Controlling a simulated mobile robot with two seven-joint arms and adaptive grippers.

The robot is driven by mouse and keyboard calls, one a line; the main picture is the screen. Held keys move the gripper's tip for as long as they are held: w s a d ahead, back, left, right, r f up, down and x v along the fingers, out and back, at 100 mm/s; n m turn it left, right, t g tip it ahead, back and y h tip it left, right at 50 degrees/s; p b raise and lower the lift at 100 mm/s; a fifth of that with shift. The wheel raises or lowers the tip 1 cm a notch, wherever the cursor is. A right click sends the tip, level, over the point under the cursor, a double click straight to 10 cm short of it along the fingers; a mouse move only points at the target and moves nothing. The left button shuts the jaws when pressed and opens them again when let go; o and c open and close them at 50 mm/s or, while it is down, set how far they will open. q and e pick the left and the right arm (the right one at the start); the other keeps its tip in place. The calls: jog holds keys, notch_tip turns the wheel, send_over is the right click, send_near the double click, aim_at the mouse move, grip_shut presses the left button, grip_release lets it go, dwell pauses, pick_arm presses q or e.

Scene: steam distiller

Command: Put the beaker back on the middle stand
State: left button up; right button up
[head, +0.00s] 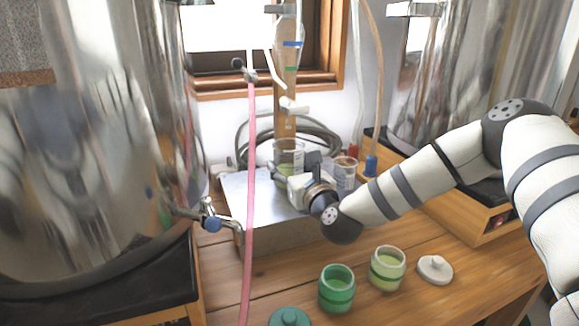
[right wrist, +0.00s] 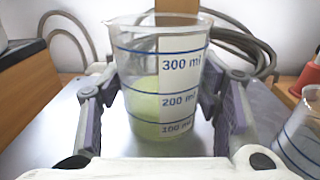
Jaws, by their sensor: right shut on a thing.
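The beaker (head: 289,150) is clear glass with blue lines and a white scale panel, and it holds some pale green liquid. In the right wrist view the beaker (right wrist: 160,85) stands upright between the pads of my right gripper (head: 292,173), which is shut on it. The stand (head: 238,188) is a grey metal box on the wooden table, and the beaker is over its top. I cannot tell whether the beaker's base touches the metal. My left gripper is not in view.
A second beaker (head: 345,172) stands close to the right of my gripper. A pink tube (head: 249,180) hangs in front of the stand. A large steel tank with a tap (head: 212,222) is at left. Green jars (head: 337,289) (head: 387,268) and a white lid (head: 435,269) are in front.

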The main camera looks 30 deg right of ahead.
jog(key=shift+r, duration=0.1)
jog(key=shift+f, duration=0.3)
jog(key=o, duration=1.4)
jog(key=shift+r, duration=0.1)
jog(key=shift+r, duration=0.4)
jog(key=v, duration=0.6)
jog(key=p+v, duration=0.1)
jog(key=v, duration=0.5)
jog(key=shift+a+f, duration=0.1)
jog(key=shift+f, duration=0.15)
